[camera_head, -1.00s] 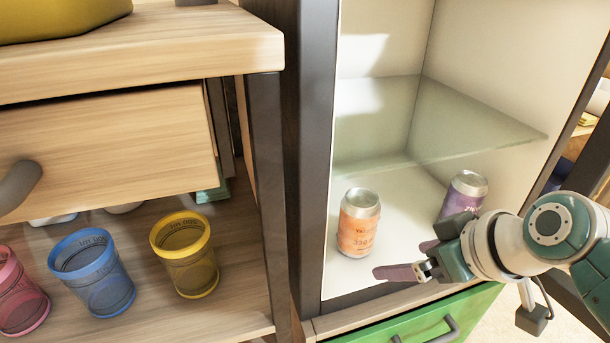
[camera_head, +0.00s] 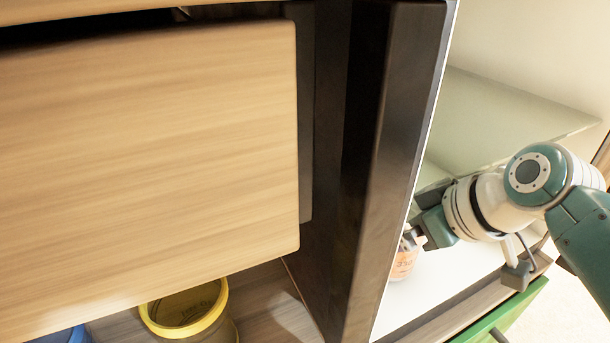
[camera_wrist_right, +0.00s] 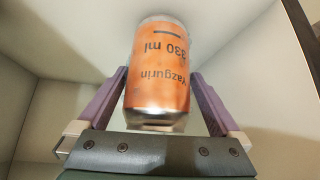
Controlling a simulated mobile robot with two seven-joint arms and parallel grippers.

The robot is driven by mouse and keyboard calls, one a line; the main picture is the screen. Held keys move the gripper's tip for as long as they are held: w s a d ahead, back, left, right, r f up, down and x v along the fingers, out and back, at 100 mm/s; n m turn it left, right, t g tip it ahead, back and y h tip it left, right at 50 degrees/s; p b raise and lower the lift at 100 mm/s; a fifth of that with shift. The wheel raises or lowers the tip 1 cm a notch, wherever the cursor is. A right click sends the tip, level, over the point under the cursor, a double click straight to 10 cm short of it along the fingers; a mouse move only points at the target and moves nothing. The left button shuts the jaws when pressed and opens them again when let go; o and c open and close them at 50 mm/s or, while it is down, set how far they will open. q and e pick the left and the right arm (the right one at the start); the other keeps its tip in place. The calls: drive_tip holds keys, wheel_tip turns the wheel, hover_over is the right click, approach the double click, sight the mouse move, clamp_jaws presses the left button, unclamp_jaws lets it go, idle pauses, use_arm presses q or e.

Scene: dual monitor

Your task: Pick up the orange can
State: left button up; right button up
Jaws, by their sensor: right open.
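The orange can (camera_wrist_right: 158,75) stands between the two purple fingers of my right gripper (camera_wrist_right: 160,88) in the right wrist view. The fingers are open, one on each side of the can. In the head view, only part of the orange can (camera_head: 402,262) shows, between the cabinet's dark post and my right gripper. The right gripper (camera_head: 420,222) reaches into the white cabinet there, and its fingertips are hidden. My left gripper is not in view.
The cabinet's dark post (camera_head: 375,160) stands close to the left of my right gripper. A glass shelf (camera_head: 500,115) is above and behind it. A wooden drawer front (camera_head: 150,170) fills the left. A yellow cup (camera_head: 190,315) stands below it.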

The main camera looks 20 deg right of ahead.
drive_tip(key=shift+s+d+r, duration=0.1)
drive_tip(key=shift+s+d, duration=0.1)
drive_tip(key=shift+s, duration=0.05)
drive_tip(key=shift+c, duration=0.2)
drive_tip(key=shift+s, duration=0.1)
drive_tip(key=shift+c, duration=0.9)
drive_tip(key=c, duration=1.3)
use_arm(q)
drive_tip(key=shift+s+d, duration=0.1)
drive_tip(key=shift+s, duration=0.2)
use_arm(e)
clamp_jaws()
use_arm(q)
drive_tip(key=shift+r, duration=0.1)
